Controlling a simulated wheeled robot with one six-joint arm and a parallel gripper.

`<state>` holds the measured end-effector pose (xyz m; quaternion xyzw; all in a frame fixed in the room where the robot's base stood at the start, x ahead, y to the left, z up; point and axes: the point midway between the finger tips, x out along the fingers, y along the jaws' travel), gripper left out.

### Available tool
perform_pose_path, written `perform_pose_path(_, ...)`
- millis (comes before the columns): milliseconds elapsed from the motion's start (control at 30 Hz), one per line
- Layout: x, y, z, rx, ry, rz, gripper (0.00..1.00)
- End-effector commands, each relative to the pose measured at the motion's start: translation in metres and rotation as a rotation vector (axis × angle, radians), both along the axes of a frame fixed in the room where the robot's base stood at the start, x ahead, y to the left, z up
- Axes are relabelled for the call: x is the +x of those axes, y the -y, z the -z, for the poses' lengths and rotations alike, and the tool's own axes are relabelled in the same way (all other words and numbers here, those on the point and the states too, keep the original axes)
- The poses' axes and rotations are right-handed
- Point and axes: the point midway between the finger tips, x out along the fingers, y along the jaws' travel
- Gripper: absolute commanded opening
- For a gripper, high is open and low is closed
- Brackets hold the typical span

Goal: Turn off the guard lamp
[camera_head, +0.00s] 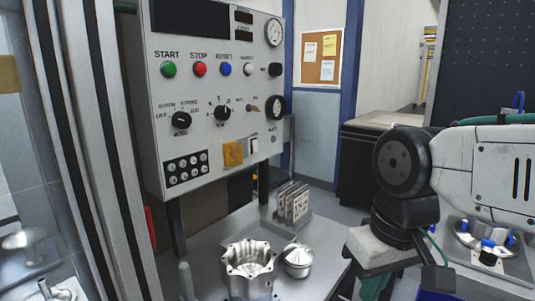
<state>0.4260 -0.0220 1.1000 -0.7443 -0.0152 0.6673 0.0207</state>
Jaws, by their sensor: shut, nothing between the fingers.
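The grey control panel (215,120) stands at left centre. It bears a green START button (168,69), a red STOP button (200,69), a blue RESET button (225,69) and a pale control (248,69). Below are a black mode knob (181,120), a second black knob (222,113), a small brown lever-like control (254,109) and a pale rocker-like switch (254,146). Their small labels are too blurred to read, so I cannot tell which belongs to the guard lamp or whether it is lit. My arm is at right, apart from the panel; no gripper fingers show.
A metal table (205,245) below the panel holds a fluted housing (249,268), a domed metal part (298,262) and a rack of plates (292,203). A metal upright (105,150) stands at left. Open space lies between my arm and the panel.

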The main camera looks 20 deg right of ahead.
Motion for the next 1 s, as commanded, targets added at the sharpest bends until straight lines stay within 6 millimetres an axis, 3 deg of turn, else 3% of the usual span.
perform_pose_path(167,0.043,-0.039,-0.007,0.284,-0.018,0.048,0.0)
perform_pose_path(300,0.112,-0.068,-0.028,0.608,0.042,0.146,0.0)
perform_pose_path(367,0.147,-0.07,-0.039,0.741,0.089,0.204,0.0)
perform_pose_path(500,0.233,-0.05,-0.063,1.002,0.246,0.372,0.0)
perform_pose_path(600,0.285,-0.019,-0.073,1.133,0.367,0.499,0.0)
perform_pose_path(700,0.322,0.014,-0.077,1.215,0.471,0.607,0.0)
perform_pose_path(833,0.349,0.045,-0.078,1.272,0.558,0.699,0.0)
perform_pose_path(1000,0.358,0.057,-0.079,1.29,0.595,0.736,0.0)
